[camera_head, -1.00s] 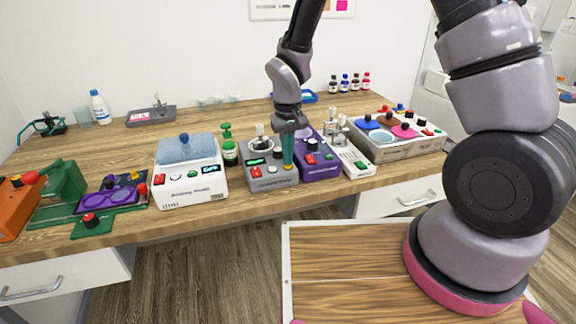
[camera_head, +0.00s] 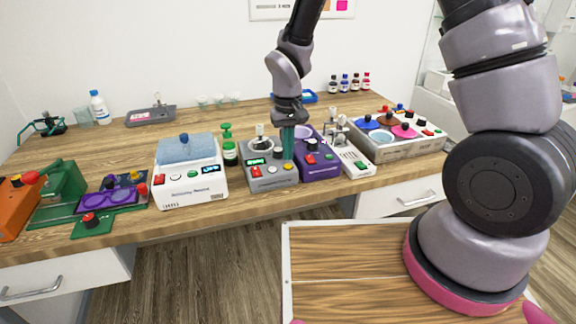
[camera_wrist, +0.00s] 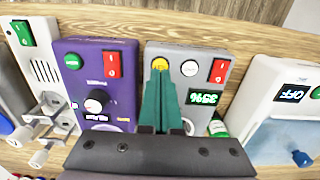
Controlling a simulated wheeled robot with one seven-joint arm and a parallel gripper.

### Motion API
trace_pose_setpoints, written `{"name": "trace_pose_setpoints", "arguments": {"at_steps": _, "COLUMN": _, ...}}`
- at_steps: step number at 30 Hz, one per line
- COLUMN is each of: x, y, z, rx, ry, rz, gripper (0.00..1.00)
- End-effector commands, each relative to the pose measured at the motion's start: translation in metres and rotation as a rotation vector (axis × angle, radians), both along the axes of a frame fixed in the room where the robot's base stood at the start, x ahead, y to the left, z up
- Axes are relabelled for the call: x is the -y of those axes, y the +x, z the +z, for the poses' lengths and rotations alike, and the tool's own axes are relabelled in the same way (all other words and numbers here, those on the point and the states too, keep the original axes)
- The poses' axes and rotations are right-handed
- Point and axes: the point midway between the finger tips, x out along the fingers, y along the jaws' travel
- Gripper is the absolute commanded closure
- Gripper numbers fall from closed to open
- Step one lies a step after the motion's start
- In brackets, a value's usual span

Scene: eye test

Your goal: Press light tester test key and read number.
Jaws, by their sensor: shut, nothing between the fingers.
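The light tester is the grey box (camera_head: 272,177) in the middle of the bench; it also shows in the wrist view (camera_wrist: 190,53). It carries a yellow key (camera_wrist: 160,63), a white key (camera_wrist: 189,68), a red switch (camera_wrist: 219,70) and a lit green display (camera_wrist: 205,97). The display is upside down in the wrist view and appears to read 35%. My gripper (camera_head: 288,154) is shut and empty, its teal fingers pointing down just above the yellow key. In the wrist view the fingertips (camera_wrist: 160,75) lie right beside that key; a small gap cannot be judged exactly.
A purple device (camera_head: 319,168) stands close on the right of the tester. The bench front (camera_head: 240,201) has a bare strip.

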Motion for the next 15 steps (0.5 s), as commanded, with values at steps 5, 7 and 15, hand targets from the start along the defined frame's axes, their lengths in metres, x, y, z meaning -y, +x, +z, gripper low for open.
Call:
{"name": "trace_pose_setpoints", "arguments": {"at_steps": 5, "x": 0.000, "y": 0.001, "z": 0.015, "rx": 0.003, "ry": 0.002, "rz": 0.001, "gripper": 1.00}}
{"name": "trace_pose_setpoints", "arguments": {"at_steps": 7, "x": 0.000, "y": 0.000, "z": 0.021, "rx": 0.002, "ry": 0.002, "rz": 0.001, "gripper": 1.00}}
{"name": "trace_pose_setpoints", "arguments": {"at_steps": 15, "x": 0.000, "y": 0.000, "z": 0.042, "rx": 0.002, "ry": 0.002, "rz": 0.001, "gripper": 1.00}}
